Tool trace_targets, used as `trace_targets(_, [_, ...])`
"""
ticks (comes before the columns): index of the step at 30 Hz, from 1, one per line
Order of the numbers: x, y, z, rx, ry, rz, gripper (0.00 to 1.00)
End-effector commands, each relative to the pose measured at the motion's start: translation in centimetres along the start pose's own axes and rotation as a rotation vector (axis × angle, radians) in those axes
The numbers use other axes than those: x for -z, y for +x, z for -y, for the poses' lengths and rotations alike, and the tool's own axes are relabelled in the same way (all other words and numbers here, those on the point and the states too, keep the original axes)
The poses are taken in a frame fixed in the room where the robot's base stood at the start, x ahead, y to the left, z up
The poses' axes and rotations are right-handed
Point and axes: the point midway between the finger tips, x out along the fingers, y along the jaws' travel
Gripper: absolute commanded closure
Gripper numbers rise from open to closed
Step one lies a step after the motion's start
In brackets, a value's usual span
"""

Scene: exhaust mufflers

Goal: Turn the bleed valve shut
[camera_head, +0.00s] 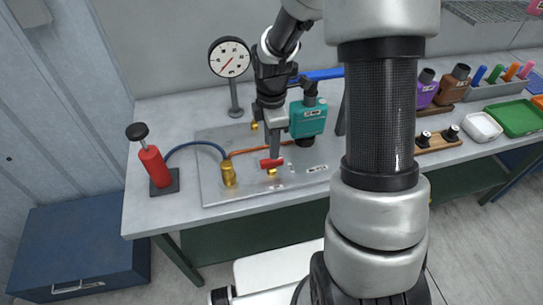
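A small valve with a red handle (270,163) and a brass body (272,172) sits on the grey metal plate (225,192) on the workbench; I take it as the bleed valve. My gripper (275,155) points down from above, with its fingers right over the red handle. A finger overlaps the handle in this view. I cannot tell whether it touches the handle or whether the fingers are apart. The dial gauge (229,58) stands on a post behind the plate, left of my arm.
A red hand pump (155,165) stands left, its blue hose (195,144) running to a brass fitting (228,174). A teal device (308,117) stands close right of my gripper. Bottles, a white tray (482,127) and a green tray (514,117) lie farther right. The plate's front left is clear.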

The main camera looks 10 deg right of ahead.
Motion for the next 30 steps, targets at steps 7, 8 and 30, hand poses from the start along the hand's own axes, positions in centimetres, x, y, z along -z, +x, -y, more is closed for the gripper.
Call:
trace_targets(7, [0.0,4.5,0.0,0.002,0.000,0.000,0.64])
trace_targets(8, [0.0,4.8,0.1,0.002,0.000,0.000,0.64])
trace_targets(30, [0.0,6.1,0.0,0.000,0.001,0.000,1.00])
